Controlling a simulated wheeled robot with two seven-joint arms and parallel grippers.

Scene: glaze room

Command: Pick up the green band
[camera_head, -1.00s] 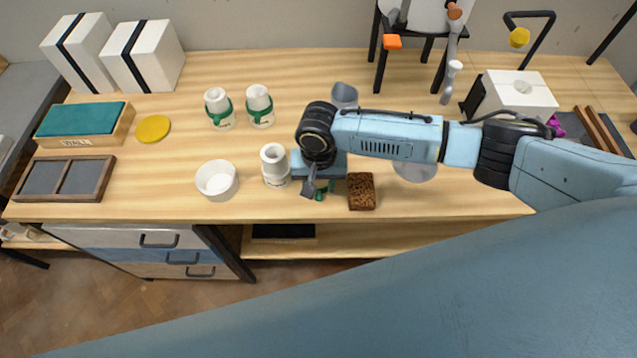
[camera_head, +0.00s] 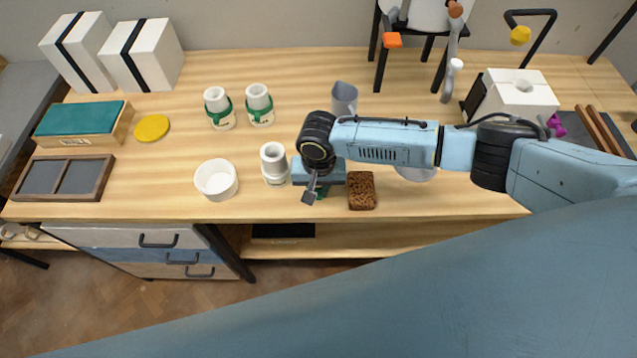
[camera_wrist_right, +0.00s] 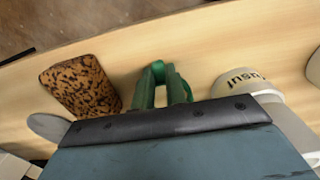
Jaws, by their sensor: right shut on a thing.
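The green band (camera_wrist_right: 158,70) shows in the right wrist view as a loop at the jaws of my right gripper (camera_wrist_right: 163,88). In the head view only a small piece of the green band (camera_head: 322,191) shows, partly hidden by my right gripper (camera_head: 316,191). The gripper is shut on the band, close to the table's front edge; whether the band touches the table I cannot tell. My left gripper is not in view.
A white jar (camera_head: 274,166) stands just left of the gripper, a brown speckled sponge (camera_head: 361,191) just right. A white bowl (camera_head: 216,180) is further left. Behind stand two white jars with green bands (camera_head: 219,112) (camera_head: 260,107).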

